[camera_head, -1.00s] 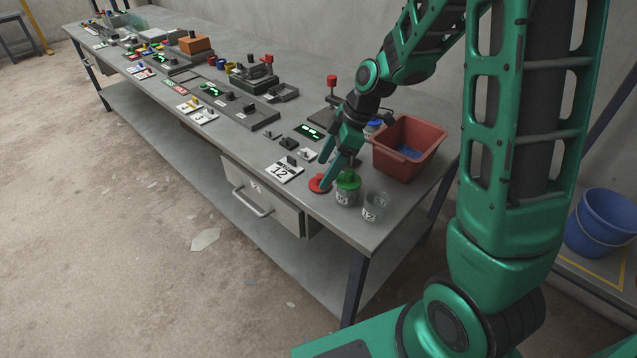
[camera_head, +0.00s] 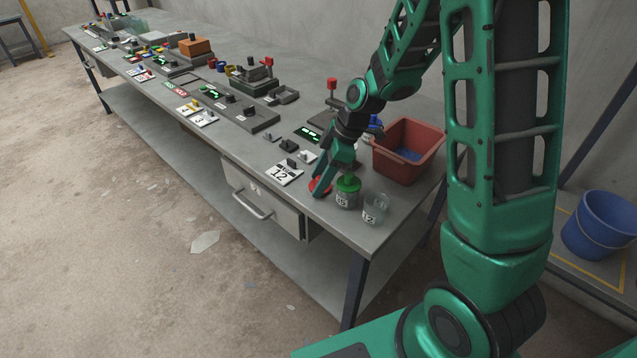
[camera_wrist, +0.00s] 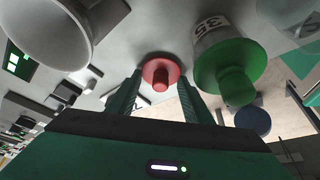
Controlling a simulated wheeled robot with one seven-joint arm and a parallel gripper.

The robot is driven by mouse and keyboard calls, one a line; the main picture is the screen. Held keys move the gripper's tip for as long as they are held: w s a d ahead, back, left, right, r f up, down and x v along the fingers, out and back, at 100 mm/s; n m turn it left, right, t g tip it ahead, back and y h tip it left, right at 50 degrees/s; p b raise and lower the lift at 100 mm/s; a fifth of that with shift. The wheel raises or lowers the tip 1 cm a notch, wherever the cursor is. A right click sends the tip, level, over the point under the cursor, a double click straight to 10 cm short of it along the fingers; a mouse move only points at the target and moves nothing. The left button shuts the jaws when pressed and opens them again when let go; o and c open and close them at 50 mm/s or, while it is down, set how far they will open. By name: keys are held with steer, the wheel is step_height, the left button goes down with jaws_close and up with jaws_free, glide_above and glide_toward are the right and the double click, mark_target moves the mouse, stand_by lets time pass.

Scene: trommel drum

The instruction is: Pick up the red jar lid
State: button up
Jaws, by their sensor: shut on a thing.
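The red jar lid (camera_wrist: 160,73) shows in the wrist view as a red disc with a knob, between my two fingers. In the head view the red lid (camera_head: 314,185) is near the table's front edge, partly hidden by my fingers. My gripper (camera_head: 322,188) is down at the lid, left of the green-lidded jar. In the wrist view my gripper (camera_wrist: 160,88) has one finger on each side of the lid, shut on it. I cannot tell whether the lid still touches the table.
A jar with a green lid (camera_head: 348,184) stands close on the right of my gripper, with an open glass jar (camera_head: 375,209) beyond it. A red bin (camera_head: 408,148) is behind.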

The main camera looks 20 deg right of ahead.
steer(key=shift+r, duration=0.1)
steer(key=shift+r, duration=0.55)
step_height(320, 180, up, 3)
steer(key=shift+f, duration=0.2)
steer(key=s+a+r, duration=0.6)
steer(key=a+r, duration=0.4)
steer(key=shift+d, duration=0.1)
